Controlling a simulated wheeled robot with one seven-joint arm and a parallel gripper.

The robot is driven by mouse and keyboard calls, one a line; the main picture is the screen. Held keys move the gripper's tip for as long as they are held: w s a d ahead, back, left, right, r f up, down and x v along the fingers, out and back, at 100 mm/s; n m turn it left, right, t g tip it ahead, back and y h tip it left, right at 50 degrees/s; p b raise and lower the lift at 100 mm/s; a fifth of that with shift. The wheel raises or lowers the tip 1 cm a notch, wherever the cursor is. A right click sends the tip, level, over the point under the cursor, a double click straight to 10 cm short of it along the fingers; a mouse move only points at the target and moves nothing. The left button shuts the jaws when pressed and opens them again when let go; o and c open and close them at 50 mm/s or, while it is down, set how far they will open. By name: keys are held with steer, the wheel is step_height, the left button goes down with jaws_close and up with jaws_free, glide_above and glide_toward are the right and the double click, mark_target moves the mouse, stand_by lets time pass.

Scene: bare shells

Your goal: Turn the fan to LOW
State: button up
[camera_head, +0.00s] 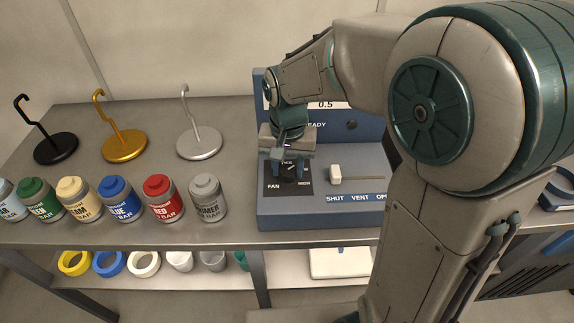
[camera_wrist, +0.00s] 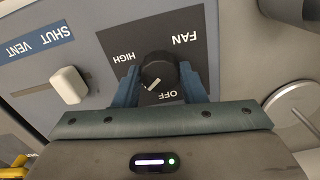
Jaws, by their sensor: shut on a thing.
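The fan knob (camera_wrist: 158,70) is black and round, on a black plate marked FAN, HIGH and OFF in the wrist view, where the lettering is upside down. A LOW mark cannot be read there. The knob's white pointer line slants to the lower left, between the OFF and HIGH words. My gripper (camera_wrist: 160,84) has its two blue fingers on either side of the knob, shut on it. In the head view, my gripper (camera_head: 283,152) is at the fan plate (camera_head: 275,180) on the blue panel (camera_head: 350,207) and partly hides the knob.
A white slider (camera_head: 336,174) marked SHUT, VENT and OPEN sits right of the fan plate. Several labelled jars (camera_head: 164,198) and three hook stands (camera_head: 124,140) stand left on the grey bench (camera_head: 110,228). Rings lie on the shelf below. My arm hides the panel's right side.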

mark_target(288, 170)
steer(key=shift+m, duration=0.6)
steer(key=o, duration=1)
step_height(288, 170, up, 14)
stand_by(0.4)
steer(key=s+d+f+n+t, duration=0.1)
steer(key=s+d+f, duration=0.3)
steer(key=s+d, duration=0.2)
steer(key=shift+s+d+n+t, duration=0.2)
steer(key=shift+d+n+t, duration=0.1)
steer(key=shift+d, duration=0.4)
steer(key=shift+n+t, duration=0.7)
steer(key=shift+n, duration=0.1)
steer(key=s+d+f, duration=0.1)
steer(key=s, duration=0.1)
steer(key=s+d+f, duration=0.1)
steer(key=s+f, duration=0.1)
steer(key=s+d+f, duration=0.2)
steer(key=shift+f, duration=0.1)
steer(key=shift+c, duration=0.3)
